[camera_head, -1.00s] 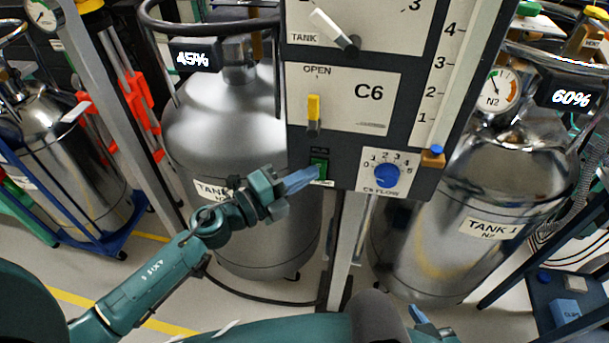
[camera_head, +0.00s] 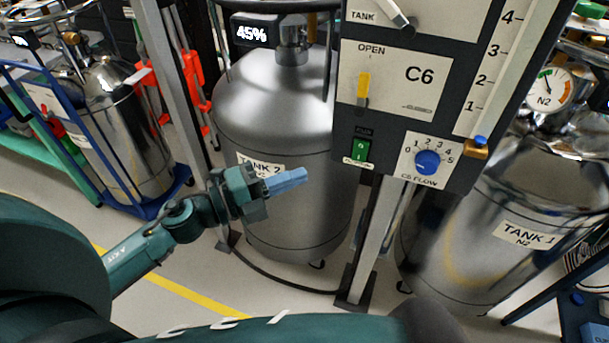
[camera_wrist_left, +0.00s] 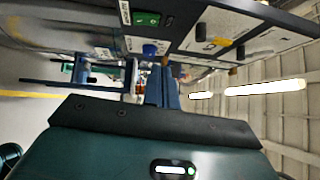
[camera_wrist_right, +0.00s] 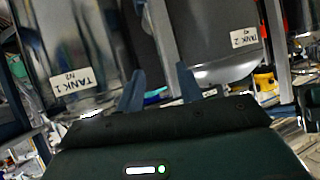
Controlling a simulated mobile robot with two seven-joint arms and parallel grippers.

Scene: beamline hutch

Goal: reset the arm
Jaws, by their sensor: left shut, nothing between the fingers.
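My left gripper (camera_head: 302,176) is in the head view, in front of the silver Tank 2 (camera_head: 270,105). Its blue fingers are together with nothing between them. It points right, left of and below the green rocker switch (camera_head: 361,150) on the C6 panel (camera_head: 398,75), apart from it in the picture. In the left wrist view the shut fingers (camera_wrist_left: 163,88) show below the panel, with the green switch (camera_wrist_left: 147,18) at the top. My right gripper (camera_wrist_right: 160,80) shows only in its wrist view. Its fingers are spread and empty, with both tanks beyond.
The panel also carries a yellow lever (camera_head: 364,88) and a blue flow knob (camera_head: 428,162). Tank 1 (camera_head: 490,225) stands at the right. A grey post (camera_head: 375,240) runs down below the panel. A blue-framed cart (camera_head: 140,195) with another tank is at the left. Floor is clear at lower left.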

